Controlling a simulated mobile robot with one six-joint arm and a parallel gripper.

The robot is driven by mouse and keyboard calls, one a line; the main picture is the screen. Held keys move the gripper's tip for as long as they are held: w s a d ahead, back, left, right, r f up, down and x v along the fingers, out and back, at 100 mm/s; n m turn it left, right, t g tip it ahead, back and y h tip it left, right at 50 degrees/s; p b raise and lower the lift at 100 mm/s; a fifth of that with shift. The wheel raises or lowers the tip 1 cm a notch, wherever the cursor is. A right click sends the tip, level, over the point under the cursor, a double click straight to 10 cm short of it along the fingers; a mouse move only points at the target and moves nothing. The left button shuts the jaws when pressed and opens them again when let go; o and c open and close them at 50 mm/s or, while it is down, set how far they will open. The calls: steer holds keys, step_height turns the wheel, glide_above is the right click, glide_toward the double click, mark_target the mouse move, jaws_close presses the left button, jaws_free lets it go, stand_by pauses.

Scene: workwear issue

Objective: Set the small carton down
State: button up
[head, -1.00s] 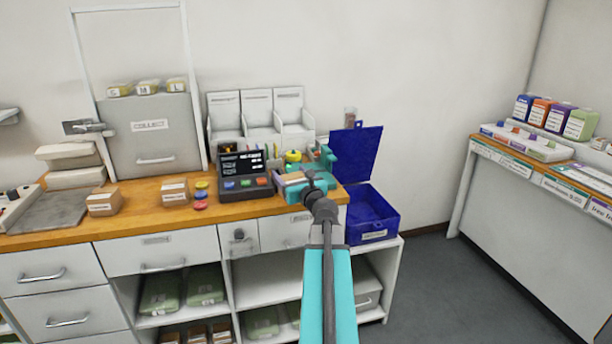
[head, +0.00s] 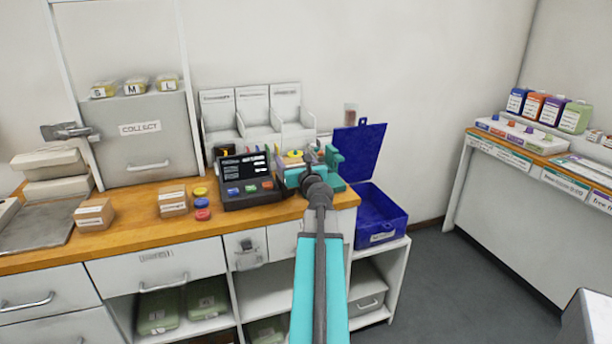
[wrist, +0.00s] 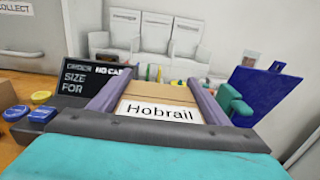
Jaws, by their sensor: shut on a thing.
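My gripper (wrist: 157,84) is shut on a small tan carton (wrist: 160,108) with a white label reading "Hobrail". A finger lies along each side of the carton in the wrist view. In the head view my gripper (head: 308,164) is at the right end of the wooden counter (head: 130,232), just right of the dark display terminal (head: 250,180). The carton is mostly hidden there by my gripper. I cannot tell how far its underside is from the counter.
White upright holders (head: 255,115) stand behind. An open blue box (head: 380,215) is at right. Bare wood shows between the two cartons.

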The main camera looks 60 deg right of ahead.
steer(key=shift+w, duration=0.2)
steer(key=shift+d, duration=0.5)
steer(key=w+d+f, duration=0.1)
steer(key=d, duration=1.2)
steer(key=shift+w+d+f+p, duration=0.15)
steer(key=shift+w+d+p, duration=0.15)
steer(key=shift+d, duration=0.1)
steer(key=shift+d, duration=0.1)
steer(key=shift+d+f, duration=0.3)
steer(key=shift+d, duration=0.1)
steer(key=shift+f, duration=1.5)
steer(key=shift+f, duration=0.1)
steer(key=o, duration=1.2)
